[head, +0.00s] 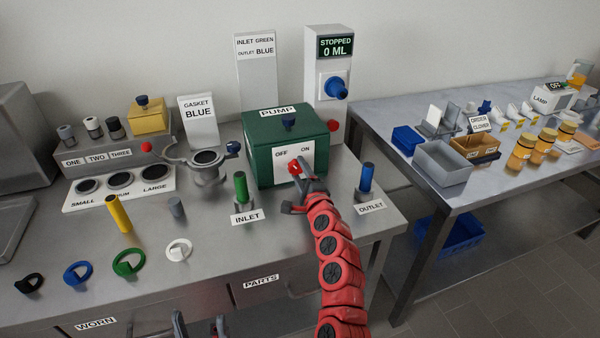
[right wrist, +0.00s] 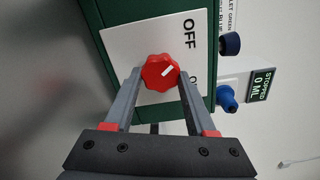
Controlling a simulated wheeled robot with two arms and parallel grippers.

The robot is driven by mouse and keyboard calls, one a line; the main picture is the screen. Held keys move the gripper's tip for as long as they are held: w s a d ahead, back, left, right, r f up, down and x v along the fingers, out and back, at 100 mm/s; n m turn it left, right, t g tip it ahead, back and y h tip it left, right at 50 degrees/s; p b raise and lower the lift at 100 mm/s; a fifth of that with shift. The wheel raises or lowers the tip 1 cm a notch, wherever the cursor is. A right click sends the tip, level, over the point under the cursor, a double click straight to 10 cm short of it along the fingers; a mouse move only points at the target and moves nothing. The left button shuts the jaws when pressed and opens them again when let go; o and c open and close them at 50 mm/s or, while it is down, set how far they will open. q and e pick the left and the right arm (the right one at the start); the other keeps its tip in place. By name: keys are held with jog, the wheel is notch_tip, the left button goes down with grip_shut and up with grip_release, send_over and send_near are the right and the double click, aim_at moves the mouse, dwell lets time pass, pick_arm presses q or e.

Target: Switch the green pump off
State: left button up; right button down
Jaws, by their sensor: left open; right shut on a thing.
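The green pump (head: 272,136) is a box labelled PUMP on the bench. Its white front plate (head: 312,158) carries the words OFF at left and ON at right. The red knob (right wrist: 160,72) sits on this plate; its white mark points right and slightly up in the right wrist view, roughly towards OFF. My right gripper (head: 297,172) is shut on the red knob, one finger on each side. The display (head: 336,46) behind the pump reads STOPPED, 0 ML. My left gripper (head: 200,322) is open and empty at the bottom edge, mostly out of view.
The green inlet handle (head: 241,187) and blue outlet handle (head: 367,178) stand on either side of my right gripper. A clamp with a black-centred ring (head: 206,160) is left of the pump. Loose rings lie at the front left. A second table (head: 450,195) is at right.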

jog(key=shift+f, duration=0.1)
dwell(0.3)
jog(key=shift+c, duration=1.1)
grip_release()
jog(key=shift+s+d, duration=0.15)
jog(key=shift+s, duration=0.45)
jog(key=b+v, duration=0.1)
jog(key=v, duration=1.5)
jog(key=shift+s, duration=0.1)
